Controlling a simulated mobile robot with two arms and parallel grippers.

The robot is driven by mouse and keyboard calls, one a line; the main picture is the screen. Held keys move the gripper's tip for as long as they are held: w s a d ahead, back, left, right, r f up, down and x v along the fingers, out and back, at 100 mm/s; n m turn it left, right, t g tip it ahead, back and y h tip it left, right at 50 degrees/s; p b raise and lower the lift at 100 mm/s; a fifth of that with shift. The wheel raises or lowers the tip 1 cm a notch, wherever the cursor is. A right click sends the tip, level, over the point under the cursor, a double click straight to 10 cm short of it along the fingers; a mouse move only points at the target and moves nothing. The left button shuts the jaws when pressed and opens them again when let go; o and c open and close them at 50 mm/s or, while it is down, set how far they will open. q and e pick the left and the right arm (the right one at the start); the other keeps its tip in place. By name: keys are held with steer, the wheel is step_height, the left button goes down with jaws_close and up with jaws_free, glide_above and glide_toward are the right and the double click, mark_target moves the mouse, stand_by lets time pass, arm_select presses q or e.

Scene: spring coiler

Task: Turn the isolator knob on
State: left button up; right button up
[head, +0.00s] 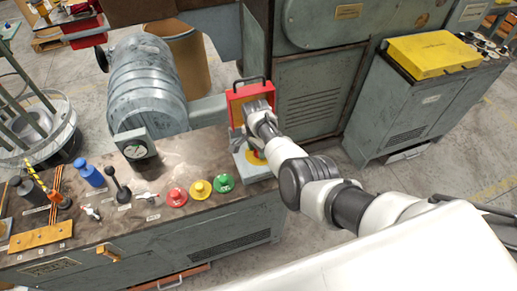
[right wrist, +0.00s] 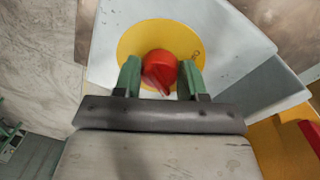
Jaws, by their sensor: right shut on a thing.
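The isolator knob (right wrist: 159,71) is red and sits on a round yellow plate (right wrist: 136,40) on a pale grey box in the right wrist view. My right gripper (right wrist: 160,78) has its two green fingers on either side of the knob and is shut on it. In the head view the grey isolator box (head: 251,168) stands at the right end of the bench, and my right gripper and wrist cover most of its front and the knob. My left gripper is not in view.
On the bench top (head: 130,221) stand red (head: 175,196), yellow (head: 200,189) and green (head: 224,183) buttons left of the box. Blue (head: 89,172) and black levers stand further left. A red-framed panel with a handle (head: 235,100) rises behind my gripper.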

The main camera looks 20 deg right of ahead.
steer(key=shift+m, duration=1.1)
steer(key=o, duration=0.9)
steer(key=r, duration=0.7)
steer(key=shift+w+r, duration=0.25)
steer(key=shift+w, duration=0.05)
